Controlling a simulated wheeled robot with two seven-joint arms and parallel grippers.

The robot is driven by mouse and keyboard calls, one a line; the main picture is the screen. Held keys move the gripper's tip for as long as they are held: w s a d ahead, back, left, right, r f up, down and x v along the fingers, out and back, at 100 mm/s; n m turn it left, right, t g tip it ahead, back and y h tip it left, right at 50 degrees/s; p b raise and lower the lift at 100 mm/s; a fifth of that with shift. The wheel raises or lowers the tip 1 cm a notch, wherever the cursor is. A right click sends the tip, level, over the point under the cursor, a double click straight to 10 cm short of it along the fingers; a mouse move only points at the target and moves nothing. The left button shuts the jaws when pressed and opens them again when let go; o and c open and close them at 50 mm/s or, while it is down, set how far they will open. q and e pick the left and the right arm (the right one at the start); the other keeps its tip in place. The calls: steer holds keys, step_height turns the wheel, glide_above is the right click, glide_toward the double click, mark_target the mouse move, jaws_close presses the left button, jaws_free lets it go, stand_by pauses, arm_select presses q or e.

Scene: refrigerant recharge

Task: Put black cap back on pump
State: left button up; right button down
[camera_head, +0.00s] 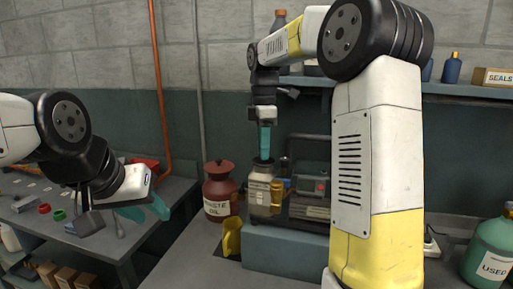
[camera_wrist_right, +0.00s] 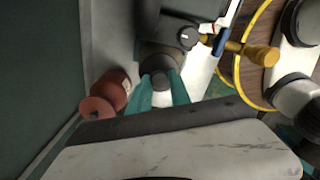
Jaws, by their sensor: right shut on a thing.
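My right gripper (camera_head: 264,152) points straight down with its teal fingers shut on the small black cap (camera_head: 263,161). The cap is at the top of a cream labelled canister (camera_head: 259,186), which appears to be part of the pump; I cannot tell whether it is seated or just above the opening. In the right wrist view the fingers (camera_wrist_right: 162,88) close around the cap, with the dark round top (camera_wrist_right: 160,58) beyond them. My left gripper (camera_head: 145,211) is over the left bench, its teal fingers apart and empty.
A brown waste oil can (camera_head: 220,190) stands left of the canister. A yellow cup-like object (camera_head: 232,238) is in front, and a brass fitting (camera_head: 277,192) is close on the right. A green bottle (camera_head: 490,250) stands far right. The left bench (camera_head: 90,240) holds small parts.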

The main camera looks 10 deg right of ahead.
steer(key=shift+f, duration=0.15)
stand_by(0.5)
steer(key=c, duration=0.6)
jaws_free()
steer(key=shift+c, duration=0.2)
steer(key=shift+r, duration=3.5)
jaws_close()
